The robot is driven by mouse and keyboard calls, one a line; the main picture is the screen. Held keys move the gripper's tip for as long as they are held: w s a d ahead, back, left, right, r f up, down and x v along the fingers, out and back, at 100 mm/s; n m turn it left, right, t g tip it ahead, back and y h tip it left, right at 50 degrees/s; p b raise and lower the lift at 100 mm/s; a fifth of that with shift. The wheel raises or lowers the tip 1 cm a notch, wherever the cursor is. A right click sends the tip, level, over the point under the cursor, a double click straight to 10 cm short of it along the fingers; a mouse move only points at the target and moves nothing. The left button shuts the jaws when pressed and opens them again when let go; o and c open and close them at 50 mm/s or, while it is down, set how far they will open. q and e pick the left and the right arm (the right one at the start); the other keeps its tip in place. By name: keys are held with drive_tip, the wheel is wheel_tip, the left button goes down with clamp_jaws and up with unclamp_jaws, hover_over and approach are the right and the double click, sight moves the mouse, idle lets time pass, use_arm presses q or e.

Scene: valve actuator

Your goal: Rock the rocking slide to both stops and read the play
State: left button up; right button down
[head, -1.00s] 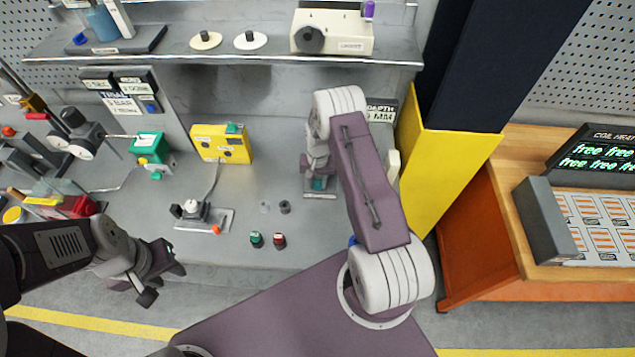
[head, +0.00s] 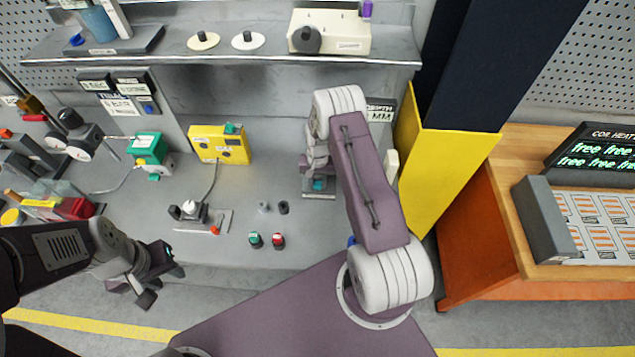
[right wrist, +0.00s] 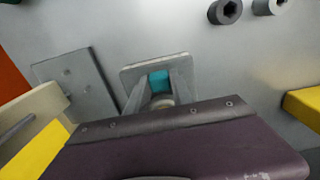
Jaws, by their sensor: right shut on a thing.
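My right gripper (right wrist: 160,92) points down at a small teal block (right wrist: 159,79) on a square grey plate (right wrist: 130,70). Its fingers stand on both sides of the block and are shut on it; a pale round part shows between them, nearer the camera. In the head view the teal block (head: 318,185) shows low on the bench, with my right arm covering much of it. I cannot tell for certain that this block is the rocking slide. My left gripper (head: 163,284) hangs empty before the bench's front edge, its fingers apart. A dial gauge (head: 82,146) stands at the left, its face unreadable.
A yellow box (head: 220,146) is cabled to a white-knobbed fixture (head: 191,209). A green device (head: 148,148) stands left of it. A yellow pillar base (head: 437,180) bounds the right.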

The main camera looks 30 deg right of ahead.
drive_tip(key=shift+s+d, duration=0.35)
drive_tip(key=shift+d, duration=0.3)
idle(0.6)
idle(0.8)
drive_tip(key=shift+w+a+b, duration=0.35)
drive_tip(key=shift+a, duration=0.15)
idle(0.4)
drive_tip(key=c, duration=1)
unclamp_jaws()
drive_tip(key=shift+s, duration=0.1)
drive_tip(key=shift+c, duration=0.2)
wheel_tip(320, 180, up, 8)
drive_tip(key=b, duration=0.3)
drive_tip(key=shift+r, duration=0.6)
